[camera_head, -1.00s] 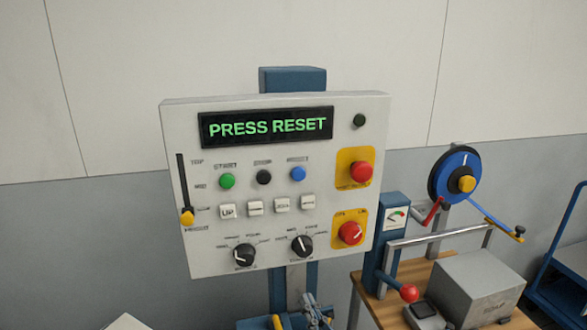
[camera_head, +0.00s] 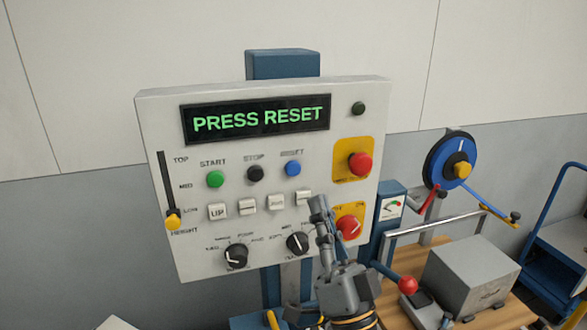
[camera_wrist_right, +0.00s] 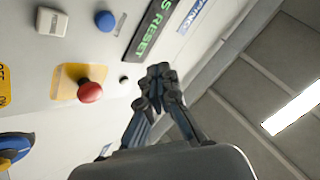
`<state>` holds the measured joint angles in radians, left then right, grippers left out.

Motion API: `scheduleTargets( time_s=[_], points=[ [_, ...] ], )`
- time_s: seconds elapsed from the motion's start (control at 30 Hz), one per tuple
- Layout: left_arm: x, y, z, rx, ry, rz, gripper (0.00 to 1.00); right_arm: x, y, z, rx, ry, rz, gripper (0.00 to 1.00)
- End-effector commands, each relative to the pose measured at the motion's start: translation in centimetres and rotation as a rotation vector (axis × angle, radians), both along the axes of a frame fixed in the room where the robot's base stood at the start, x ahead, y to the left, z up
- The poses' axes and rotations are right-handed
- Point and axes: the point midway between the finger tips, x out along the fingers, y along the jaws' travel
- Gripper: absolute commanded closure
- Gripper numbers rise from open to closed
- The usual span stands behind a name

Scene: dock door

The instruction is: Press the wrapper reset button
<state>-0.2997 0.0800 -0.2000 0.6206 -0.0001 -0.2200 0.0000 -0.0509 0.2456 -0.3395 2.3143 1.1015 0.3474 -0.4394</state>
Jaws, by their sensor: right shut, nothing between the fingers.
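The wrapper control panel (camera_head: 215,262) is a white box on a blue post, and its screen (camera_head: 258,118) reads "PRESS RESET" in green. The blue reset button (camera_head: 293,168) is at the right of the START and STOP row; it also shows at the top of the right wrist view (camera_wrist_right: 105,21). My right gripper (camera_head: 317,202) is shut and empty, in front of the panel's lower right, below and right of the blue button. In the right wrist view my right gripper (camera_wrist_right: 160,72) points up, apart from the blue button. My left gripper is not in view.
A green START button (camera_head: 215,179) and black STOP button (camera_head: 255,173) sit left of the blue one. A red mushroom button (camera_head: 360,163) and a red rotary switch (camera_head: 348,227) are on the panel's right. A bench with a grey box (camera_head: 468,268) stands at the right.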

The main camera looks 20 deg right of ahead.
Motion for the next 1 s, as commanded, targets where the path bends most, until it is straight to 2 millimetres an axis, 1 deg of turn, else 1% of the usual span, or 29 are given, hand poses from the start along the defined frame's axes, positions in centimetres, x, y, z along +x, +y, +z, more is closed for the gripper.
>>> scheduleTargets(
  time_s=[0.13,0.27,0.7,0.83,1.0],
  points=[
    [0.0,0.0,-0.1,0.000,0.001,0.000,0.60,0.3,0.0,-0.1,-0.001,0.001,0.000,1.00],
    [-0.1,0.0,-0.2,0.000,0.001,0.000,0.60,1.3,0.1,-0.1,-0.001,0.000,-0.001,1.00],
    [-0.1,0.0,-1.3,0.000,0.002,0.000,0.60,7.2,0.2,-0.1,-0.001,0.000,-0.001,1.00],
    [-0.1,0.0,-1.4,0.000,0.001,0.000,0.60,8.2,0.3,-0.1,-0.001,0.000,-0.001,1.00],
    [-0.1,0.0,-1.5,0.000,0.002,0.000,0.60,8.8,0.3,0.0,-0.001,0.001,0.000,1.00]
  ],
)
